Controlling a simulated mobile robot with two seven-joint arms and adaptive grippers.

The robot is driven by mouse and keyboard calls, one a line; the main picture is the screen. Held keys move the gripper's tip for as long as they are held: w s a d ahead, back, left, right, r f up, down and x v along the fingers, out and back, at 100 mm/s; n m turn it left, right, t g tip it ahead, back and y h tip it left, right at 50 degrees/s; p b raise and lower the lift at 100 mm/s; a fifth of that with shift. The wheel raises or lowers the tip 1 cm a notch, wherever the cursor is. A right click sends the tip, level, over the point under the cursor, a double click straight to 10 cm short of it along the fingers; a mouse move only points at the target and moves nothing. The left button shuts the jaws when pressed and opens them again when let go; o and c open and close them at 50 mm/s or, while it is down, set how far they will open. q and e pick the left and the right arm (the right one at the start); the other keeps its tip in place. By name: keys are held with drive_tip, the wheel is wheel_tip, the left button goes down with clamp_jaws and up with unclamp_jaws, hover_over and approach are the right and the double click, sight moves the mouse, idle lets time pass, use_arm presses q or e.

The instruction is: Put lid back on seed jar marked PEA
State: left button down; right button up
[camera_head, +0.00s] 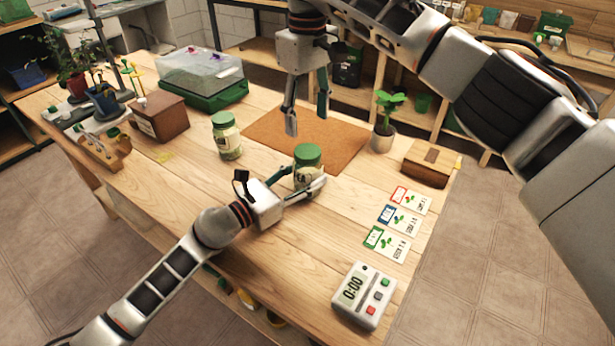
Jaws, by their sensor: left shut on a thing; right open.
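A glass jar (303,177) with a green lid (308,154) on its top stands upright at the front edge of the brown mat. Its label is partly covered by my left gripper; the letters that show look like the end of PEA. My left gripper (308,181) is shut around this jar's body from the lower left. My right gripper (307,123) is open and empty, pointing down over the mat, above and behind the lid. A second jar (229,146) with a green lid stands to the left; its label is too small to read.
The brown mat (262,130) is otherwise bare. A potted seedling (382,139), a small cardboard box (428,162), seed cards (387,243) and a timer (363,296) are on the right. A wooden box (160,117) and a green propagator (218,97) are at left.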

sight(307, 151)
drive_tip(key=n, duration=2)
drive_tip(key=shift+f, duration=4)
